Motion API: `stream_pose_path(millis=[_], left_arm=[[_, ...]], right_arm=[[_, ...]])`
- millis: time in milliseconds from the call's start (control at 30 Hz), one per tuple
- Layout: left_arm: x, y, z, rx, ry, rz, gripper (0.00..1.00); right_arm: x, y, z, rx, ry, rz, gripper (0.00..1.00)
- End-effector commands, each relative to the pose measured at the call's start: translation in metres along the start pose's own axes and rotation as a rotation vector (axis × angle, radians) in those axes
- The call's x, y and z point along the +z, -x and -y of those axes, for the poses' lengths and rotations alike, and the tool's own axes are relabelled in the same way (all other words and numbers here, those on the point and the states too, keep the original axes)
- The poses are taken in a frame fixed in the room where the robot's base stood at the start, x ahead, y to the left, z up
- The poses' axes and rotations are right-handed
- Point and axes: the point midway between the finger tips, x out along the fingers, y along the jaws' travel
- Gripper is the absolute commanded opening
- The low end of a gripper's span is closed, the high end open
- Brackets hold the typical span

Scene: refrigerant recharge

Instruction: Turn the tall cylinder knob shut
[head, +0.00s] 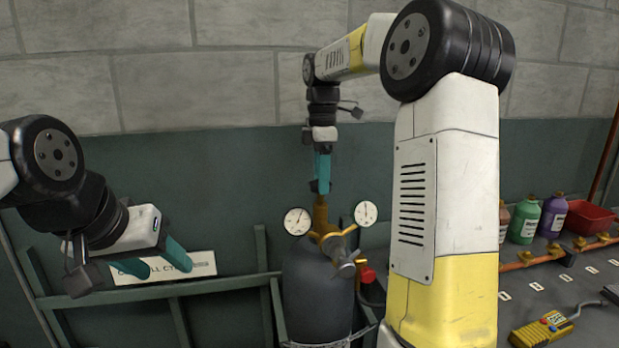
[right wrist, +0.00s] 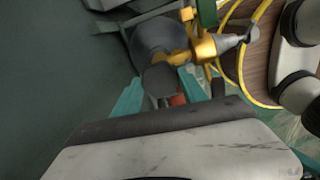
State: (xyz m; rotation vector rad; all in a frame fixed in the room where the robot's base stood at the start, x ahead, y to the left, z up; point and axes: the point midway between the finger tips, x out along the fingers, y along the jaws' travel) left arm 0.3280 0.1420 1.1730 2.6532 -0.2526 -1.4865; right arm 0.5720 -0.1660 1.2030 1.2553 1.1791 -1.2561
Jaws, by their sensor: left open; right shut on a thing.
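The tall cylinder (head: 315,290) is dark grey and stands against the wall rack with a brass valve (head: 321,215) on top. Its dark knob (head: 320,187) sits at the top of the valve. My right gripper (head: 321,182) points straight down from above and is shut on the knob, its fingers partly covering it. In the right wrist view the round grey knob (right wrist: 160,79) lies between the teal fingertips, with the brass fitting beyond. My left gripper (head: 157,262) is open and empty, well to the left of the cylinder, in front of a white sign.
Two round gauges (head: 297,221) (head: 366,213) flank the valve. A red knob (head: 367,274) is low at its right. The bench at right holds bottles (head: 553,215), a red bin (head: 589,217) and a yellow meter (head: 541,329). My right arm hides part of the bench. A yellow hose (right wrist: 262,100) curves nearby.

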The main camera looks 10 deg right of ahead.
Motion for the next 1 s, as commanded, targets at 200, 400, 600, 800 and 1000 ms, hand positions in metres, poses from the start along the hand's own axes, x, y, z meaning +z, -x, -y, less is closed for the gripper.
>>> stream_pose_path(millis=[200, 400, 600, 800, 1000], left_arm=[[0.0, 0.0, 0.0, 0.0, 0.0, 0.0, 0.54], [0.0, 0.0, 0.0, 0.0, 0.0, 0.0, 0.54], [0.0, 0.0, 0.0, 0.0, 0.0, 0.0, 0.54], [0.0, 0.0, 0.0, 0.0, 0.0, 0.0, 0.54], [0.0, 0.0, 0.0, 0.0, 0.0, 0.0, 0.54]], right_arm=[[0.0, 0.0004, -0.0002, 0.001, -0.029, 0.0, 0.09], [0.0001, 0.0004, -0.0001, 0.002, -0.126, 0.0, 0.09], [-0.0002, 0.0006, 0.0003, 0.002, -0.288, 0.0, 0.09], [-0.0002, 0.0006, 0.0006, 0.002, -0.479, 0.0, 0.09], [-0.0005, 0.0007, 0.0008, 0.002, -0.669, 0.0, 0.09]])
